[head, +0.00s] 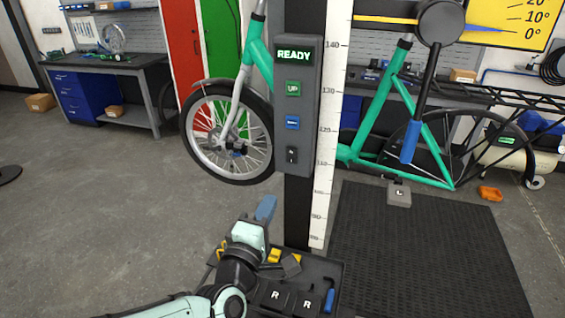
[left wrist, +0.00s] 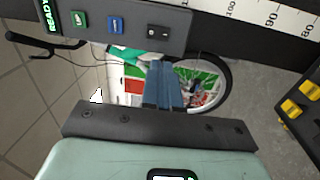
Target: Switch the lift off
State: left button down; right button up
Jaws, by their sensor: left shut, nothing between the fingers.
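The lift's grey control box (head: 311,130) is on the dark post, with a lit green READY display (head: 294,54), a green UP button (head: 293,88), a blue button (head: 292,122) and a black rocker switch (head: 291,155) at the bottom. The switch also shows in the left wrist view (left wrist: 158,31); I cannot tell which side is pressed. My left gripper (head: 266,208) is shut and empty, below and left of the switch and apart from the box. Its blue fingers (left wrist: 163,88) point toward the box's lower end in the left wrist view. My right gripper is not in view.
A green bicycle (head: 258,52) hangs behind the post. A tray (head: 325,266) with tools and black blocks is low beside my left arm. A white ruler (head: 329,120) runs along the post. A lever with a blue grip (head: 410,142) hangs at the right.

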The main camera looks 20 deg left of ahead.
pick_arm(q)
jog(key=shift+s+a+r+n, duration=0.2)
jog(key=shift+r+n, duration=0.1)
jog(key=shift+r, duration=0.3)
jog(key=p, duration=0.4)
send_near(290, 152)
jog(key=w, duration=0.7)
jog(key=shift+r, duration=0.2)
